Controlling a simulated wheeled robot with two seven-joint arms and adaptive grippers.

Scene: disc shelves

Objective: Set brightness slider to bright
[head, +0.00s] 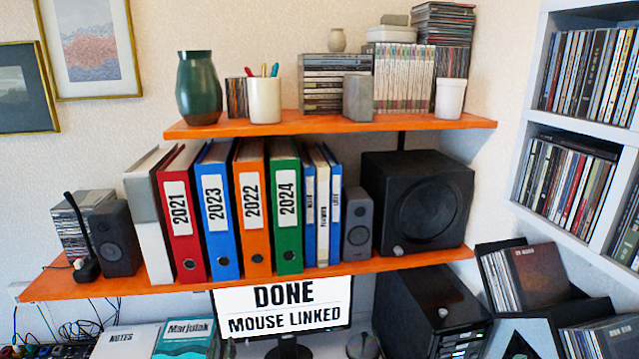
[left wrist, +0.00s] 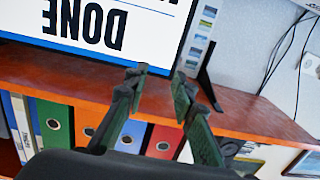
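I cannot make out a brightness slider in either view. The monitor (head: 284,307) stands under the lower shelf in the head view, and its screen reads "DONE" and "MOUSE LINKED". In the left wrist view the monitor (left wrist: 95,25) shows upside down at the top, with a strip of small pictures along one edge. My left gripper (left wrist: 157,80) is in the left wrist view, its two dark fingers apart with nothing between them. The fingertips overlap the screen's edge and the orange shelf in that picture; I cannot tell their distance from either. No gripper shows in the head view.
The lower orange shelf (head: 300,274) holds binders, a small speaker (head: 357,222) and a large black speaker (head: 417,203). A black computer case (head: 430,310) stands right of the monitor. Books (head: 185,339) and cables are at the lower left. The white disc shelf (head: 575,133) is at right.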

